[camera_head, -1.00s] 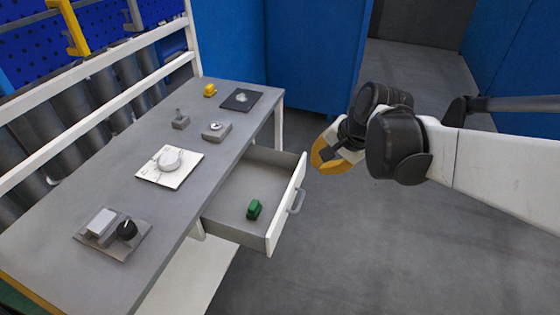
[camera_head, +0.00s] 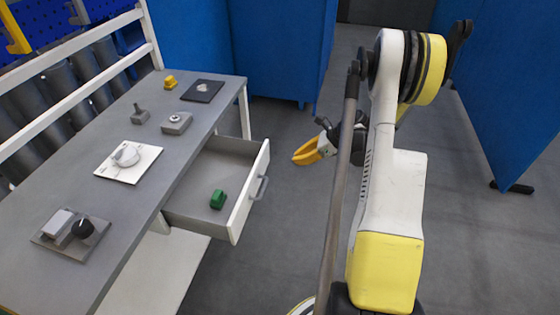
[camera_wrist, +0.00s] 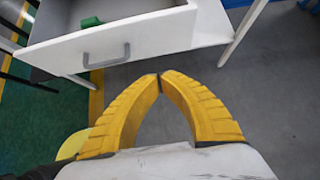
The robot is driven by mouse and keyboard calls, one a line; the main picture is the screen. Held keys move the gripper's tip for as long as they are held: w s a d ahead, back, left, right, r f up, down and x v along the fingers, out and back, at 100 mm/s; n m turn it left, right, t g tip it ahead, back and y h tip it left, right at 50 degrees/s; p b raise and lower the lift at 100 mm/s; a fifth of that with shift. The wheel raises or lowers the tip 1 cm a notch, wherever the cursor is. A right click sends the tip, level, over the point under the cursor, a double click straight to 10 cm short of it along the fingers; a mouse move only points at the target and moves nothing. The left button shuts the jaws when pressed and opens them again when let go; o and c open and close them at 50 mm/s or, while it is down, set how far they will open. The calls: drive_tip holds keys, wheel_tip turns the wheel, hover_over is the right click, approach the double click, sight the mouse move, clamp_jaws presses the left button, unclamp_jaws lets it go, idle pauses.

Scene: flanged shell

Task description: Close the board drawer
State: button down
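The board drawer (camera_head: 249,195) stands pulled out from the side of the grey table, with a white front and a grey bar handle (camera_head: 262,188). A small green block (camera_head: 218,199) lies inside it. The drawer front also shows in the wrist view (camera_wrist: 150,42), with its handle (camera_wrist: 106,58) facing me. My gripper (camera_head: 297,158) is to the right of the drawer front in the head view, apart from it. In the wrist view its two yellow fingers (camera_wrist: 160,76) meet at the tips with nothing between them.
The table (camera_head: 75,185) holds a white plate with a round knob (camera_head: 127,156), a board with a black knob (camera_head: 72,235), small grey boxes, a yellow piece (camera_head: 170,82) and a dark plate (camera_head: 202,91). Blue partitions (camera_head: 280,50) stand behind. Floor right of the drawer is clear.

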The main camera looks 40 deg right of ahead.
sight(264, 168)
drive_tip(key=b+x, duration=0.1)
drive_tip(key=x, duration=0.2)
drive_tip(key=r+b+x, duration=0.1)
drive_tip(key=b+x, duration=0.1)
drive_tip(key=x, duration=0.2)
drive_tip(key=w+a+b+x, duration=0.1)
drive_tip(key=x, duration=0.3)
drive_tip(key=shift+w+a+r, duration=0.1)
drive_tip(key=shift+w+r, duration=0.05)
drive_tip(key=shift+w, duration=0.05)
drive_tip(key=shift+w+a+r+b, duration=0.1)
drive_tip(key=shift+w+a+b, duration=0.1)
drive_tip(key=shift+w+b, duration=0.2)
